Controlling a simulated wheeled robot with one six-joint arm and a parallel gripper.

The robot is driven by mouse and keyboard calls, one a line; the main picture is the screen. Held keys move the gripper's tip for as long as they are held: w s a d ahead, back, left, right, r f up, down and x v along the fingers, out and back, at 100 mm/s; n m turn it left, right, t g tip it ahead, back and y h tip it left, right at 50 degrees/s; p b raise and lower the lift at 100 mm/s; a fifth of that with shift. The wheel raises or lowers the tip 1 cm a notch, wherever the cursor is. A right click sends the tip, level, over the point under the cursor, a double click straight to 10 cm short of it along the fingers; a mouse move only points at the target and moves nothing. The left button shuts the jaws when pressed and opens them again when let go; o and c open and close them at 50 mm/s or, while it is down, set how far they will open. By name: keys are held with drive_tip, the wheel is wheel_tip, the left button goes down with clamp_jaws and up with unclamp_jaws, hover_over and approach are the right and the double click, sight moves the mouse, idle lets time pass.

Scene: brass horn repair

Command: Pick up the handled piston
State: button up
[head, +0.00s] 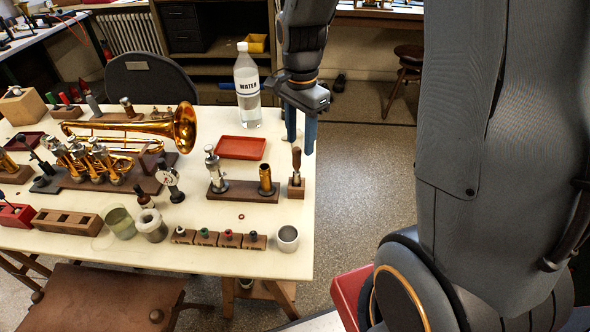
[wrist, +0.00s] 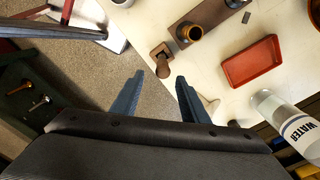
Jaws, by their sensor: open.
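A silver piston-like part (head: 213,168) stands upright at the left end of a dark wooden stand (head: 238,192). A brass cylinder (head: 265,180) stands at the stand's right end and shows in the wrist view (wrist: 189,33). A wooden-handled piece (head: 296,162) stands upright in a small block by the table's right edge; it shows in the wrist view (wrist: 164,62). I cannot tell for certain which is the handled piston. My gripper (head: 301,142) is open and empty, above the right edge, beyond the wooden-handled piece; its fingers (wrist: 160,78) show apart in the wrist view.
A water bottle (head: 247,88) stands close to the left of my gripper, with a red tray (head: 241,148) in front of it. A brass horn (head: 150,135) lies at left. A grey cup (head: 288,238) stands at the front right. Open floor lies beyond the right edge.

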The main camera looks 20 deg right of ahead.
sight(297, 164)
drive_tip(key=shift+w+f+b, duration=0.15)
drive_tip(key=shift+f+b, duration=0.2)
drive_tip(key=shift+f, duration=0.3)
drive_tip(key=shift+a+f+p, duration=0.2)
drive_tip(key=shift+f+p, duration=0.3)
drive_tip(key=shift+f, duration=1.4)
drive_tip(key=shift+a+f+p, duration=0.2)
drive_tip(key=shift+f+p, duration=0.3)
drive_tip(key=shift+f, duration=1.35)
clamp_jaws()
